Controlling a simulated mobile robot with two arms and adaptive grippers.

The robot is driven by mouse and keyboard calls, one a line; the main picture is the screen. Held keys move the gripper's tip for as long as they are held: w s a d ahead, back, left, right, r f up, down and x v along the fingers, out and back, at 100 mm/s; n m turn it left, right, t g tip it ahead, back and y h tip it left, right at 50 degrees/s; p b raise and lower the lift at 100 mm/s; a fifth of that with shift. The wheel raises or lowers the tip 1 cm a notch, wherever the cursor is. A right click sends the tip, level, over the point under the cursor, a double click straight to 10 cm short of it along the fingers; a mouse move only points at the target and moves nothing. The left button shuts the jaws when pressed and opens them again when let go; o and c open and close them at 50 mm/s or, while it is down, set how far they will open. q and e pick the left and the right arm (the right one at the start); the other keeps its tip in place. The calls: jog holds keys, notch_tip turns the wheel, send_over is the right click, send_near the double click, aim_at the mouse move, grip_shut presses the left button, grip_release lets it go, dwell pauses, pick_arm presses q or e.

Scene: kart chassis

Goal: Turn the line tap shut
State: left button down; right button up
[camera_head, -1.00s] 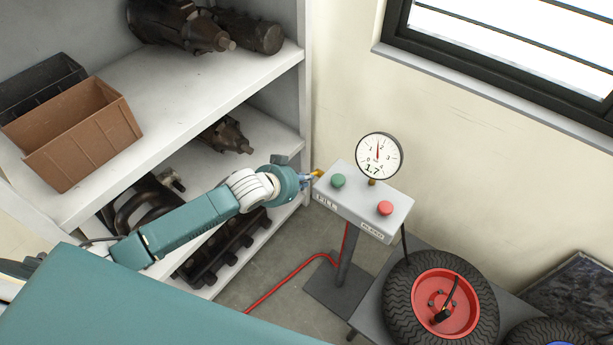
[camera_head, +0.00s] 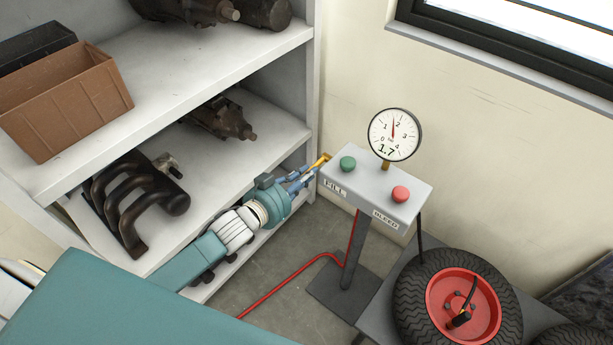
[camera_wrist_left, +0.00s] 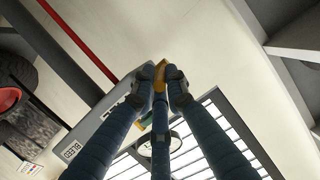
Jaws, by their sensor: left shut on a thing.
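The line tap's yellow lever (camera_head: 321,160) sticks out at the left end of the grey control box (camera_head: 392,177). My left gripper (camera_head: 312,171) reaches it from the left, at the box's left side. In the left wrist view the yellow lever (camera_wrist_left: 160,76) sits between the fingertips of my left gripper (camera_wrist_left: 161,84), which are shut on it. The tap's body is mostly hidden behind the fingers. My right gripper does not show.
The box carries a green button (camera_head: 348,163), a red button (camera_head: 400,194) and a round gauge (camera_head: 395,134) reading 1.7. A shelf (camera_head: 215,85) with metal parts stands left. A tyre with red rim (camera_head: 463,298) lies right. A red hose (camera_head: 290,282) crosses the floor.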

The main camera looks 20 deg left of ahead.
pick_arm(q)
jog(key=shift+a+f, duration=0.3)
jog(key=c, duration=1.8)
grip_release()
jog(key=shift+w, duration=0.1)
jog(key=shift+r, duration=0.1)
jog(key=shift+s, duration=0.3)
jog(key=v, duration=1.1)
jog(key=shift+s+a+r, duration=0.15)
jog(key=shift+s+a, duration=0.05)
jog(key=shift+s, duration=0.05)
